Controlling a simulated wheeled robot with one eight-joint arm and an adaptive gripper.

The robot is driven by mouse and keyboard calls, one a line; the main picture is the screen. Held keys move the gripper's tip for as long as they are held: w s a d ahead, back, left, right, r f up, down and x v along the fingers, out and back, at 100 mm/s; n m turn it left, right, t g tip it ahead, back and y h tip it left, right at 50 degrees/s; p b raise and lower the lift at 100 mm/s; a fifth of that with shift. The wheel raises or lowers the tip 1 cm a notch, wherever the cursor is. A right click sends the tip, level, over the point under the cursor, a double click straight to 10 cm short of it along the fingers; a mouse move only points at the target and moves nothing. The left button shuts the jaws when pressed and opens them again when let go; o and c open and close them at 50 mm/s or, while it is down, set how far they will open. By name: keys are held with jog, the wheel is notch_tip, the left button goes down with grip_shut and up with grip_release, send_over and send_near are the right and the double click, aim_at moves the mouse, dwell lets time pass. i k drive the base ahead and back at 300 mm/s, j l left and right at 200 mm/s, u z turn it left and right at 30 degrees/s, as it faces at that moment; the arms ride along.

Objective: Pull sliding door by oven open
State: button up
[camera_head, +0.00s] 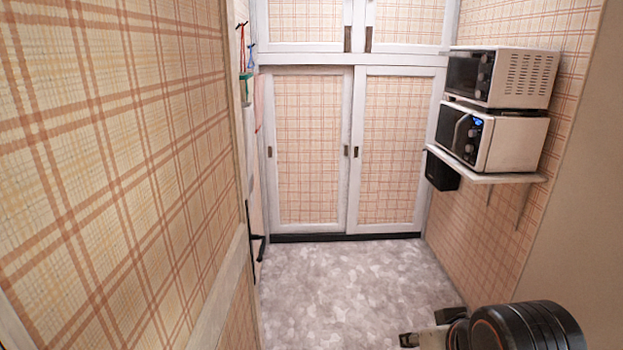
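Two lower sliding doors with white frames and plaid panels fill the back wall. The right sliding door (391,148) is the one nearer the ovens, with a small recessed handle (356,152) on its left edge. The left sliding door (307,148) has small handles at both side edges. The two doors meet at the middle, and no gap shows. A white oven (512,143) stands on the right wall shelf. Part of my arm and what looks like my gripper (430,328) show at the bottom right, well short of the doors.
A second white oven (520,78) stands above the first. The wall shelf (487,178) juts out on the right with a black box (441,171) beside it. A plaid door or wall panel (110,160) is close on the left. The grey floor (345,280) between is clear.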

aim_at(395, 112)
jog(key=i, duration=2.15)
jog(key=i+l+u, duration=0.1)
jog(key=i+u, duration=0.15)
jog(key=i, duration=1.4)
jog(key=i+z, duration=0.1)
jog(key=z, duration=0.2)
